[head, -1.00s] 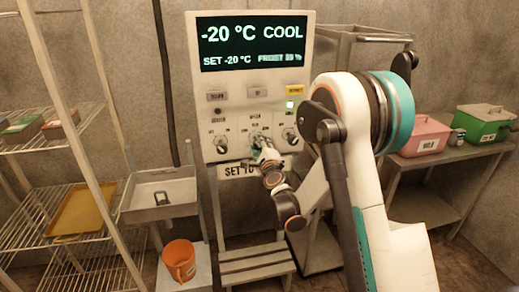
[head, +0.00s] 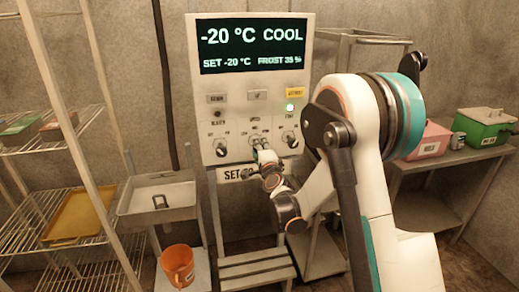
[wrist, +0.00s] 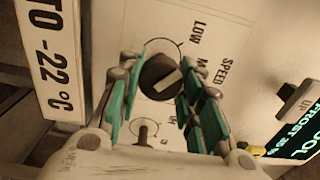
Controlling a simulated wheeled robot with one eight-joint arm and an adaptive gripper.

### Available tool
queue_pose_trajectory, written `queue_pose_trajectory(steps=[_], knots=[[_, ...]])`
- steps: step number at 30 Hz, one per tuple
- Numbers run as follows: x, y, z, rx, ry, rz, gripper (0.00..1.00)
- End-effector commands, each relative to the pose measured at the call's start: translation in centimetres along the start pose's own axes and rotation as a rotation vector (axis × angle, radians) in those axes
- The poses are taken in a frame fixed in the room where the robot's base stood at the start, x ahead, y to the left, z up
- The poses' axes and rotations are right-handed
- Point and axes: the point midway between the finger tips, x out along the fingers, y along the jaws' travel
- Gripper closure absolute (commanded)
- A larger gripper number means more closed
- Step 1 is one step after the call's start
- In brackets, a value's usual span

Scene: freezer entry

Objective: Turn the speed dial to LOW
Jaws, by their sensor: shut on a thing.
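The speed dial (wrist: 160,76) is a round dark knob with a pale pointer bar, on a light panel marked SPEED. In the wrist view the bar points toward the mark starting with M, beside LOW; part of the lettering is hidden by a finger. My gripper (wrist: 162,82) has its teal-padded fingers on both sides of the dial and is shut on it. In the head view my gripper (head: 262,154) is at the middle knob of the control panel (head: 232,98) and hides most of that knob.
Other knobs (head: 221,145) flank the middle one, with small switches above and a lit green lamp (head: 290,107). The display (head: 252,44) reads -20 °C COOL. A SET TO sign (head: 232,174) hangs below. Wire shelves stand left, a bench with boxes right.

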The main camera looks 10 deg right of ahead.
Motion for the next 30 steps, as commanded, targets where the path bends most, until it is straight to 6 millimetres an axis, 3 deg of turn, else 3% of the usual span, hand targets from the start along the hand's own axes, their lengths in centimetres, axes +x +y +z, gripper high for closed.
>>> queue_pose_trajectory(steps=[6,7,9,10,22,26,30], knots=[[0.0,0.1,0.1,-0.001,-0.002,0.001,0.91],[0.0,0.1,0.1,-0.001,-0.002,0.001,0.65],[0.0,0.1,0.1,-0.001,-0.002,0.001,0.49],[0.0,0.1,0.1,-0.001,-0.002,0.001,0.46],[-0.5,0.0,0.0,0.000,-0.001,0.000,0.46],[-2.0,0.0,0.0,0.000,0.000,0.000,0.46],[-4.9,0.0,0.0,0.000,-0.001,0.000,0.46]])
